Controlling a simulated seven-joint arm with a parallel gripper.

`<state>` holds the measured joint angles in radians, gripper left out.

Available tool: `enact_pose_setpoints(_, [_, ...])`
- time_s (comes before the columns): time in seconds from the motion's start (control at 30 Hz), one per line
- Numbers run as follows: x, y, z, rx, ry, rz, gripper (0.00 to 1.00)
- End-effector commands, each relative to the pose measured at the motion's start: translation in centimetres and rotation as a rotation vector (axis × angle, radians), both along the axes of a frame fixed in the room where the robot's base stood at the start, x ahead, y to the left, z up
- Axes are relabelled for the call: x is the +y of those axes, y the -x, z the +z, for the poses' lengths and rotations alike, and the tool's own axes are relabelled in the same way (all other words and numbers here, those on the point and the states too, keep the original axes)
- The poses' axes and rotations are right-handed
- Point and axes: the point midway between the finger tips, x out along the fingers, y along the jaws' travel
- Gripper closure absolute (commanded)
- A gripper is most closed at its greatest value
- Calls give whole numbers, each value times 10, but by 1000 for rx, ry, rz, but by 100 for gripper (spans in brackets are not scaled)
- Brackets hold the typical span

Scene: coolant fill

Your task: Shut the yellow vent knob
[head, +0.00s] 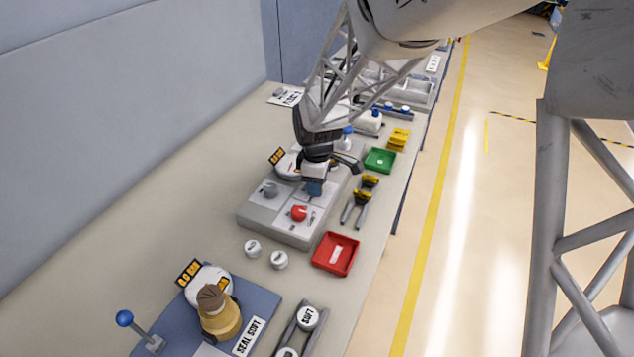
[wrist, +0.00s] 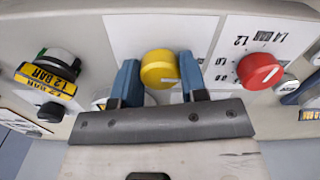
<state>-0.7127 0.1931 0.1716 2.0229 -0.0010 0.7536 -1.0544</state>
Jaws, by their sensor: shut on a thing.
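The yellow vent knob (wrist: 160,68) is in the middle of the wrist view, on a white plate of the panel. It is round, and a pale mark on its face lies roughly level, toward the right. My gripper (wrist: 159,72) has a blue finger on each side of the knob and is shut on it. In the head view my gripper (head: 315,186) reaches down onto the grey panel box (head: 275,226); the yellow knob is hidden there behind the gripper.
A red knob (wrist: 259,70) with a printed scale sits to the right; it also shows in the head view (head: 299,213). A red tray (head: 350,263), pliers (head: 358,208) and a green tray (head: 380,160) lie near the bench edge.

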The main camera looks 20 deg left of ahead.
Motion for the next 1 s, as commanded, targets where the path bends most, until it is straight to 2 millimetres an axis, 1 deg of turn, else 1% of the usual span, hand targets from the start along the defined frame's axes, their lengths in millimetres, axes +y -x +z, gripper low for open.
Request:
enact_pose_setpoints(0.27, [0, 0, 0, 0, 0, -20, 84])
enact_pose_setpoints(0.47, [0, 0, 0, 0, 0, -87, 84])
enact_pose_setpoints(0.67, [0, 1, 0, 1, 0, -211, 84])
enact_pose_setpoints(1.0, [0, 1, 0, 1, 0, -517, 84])
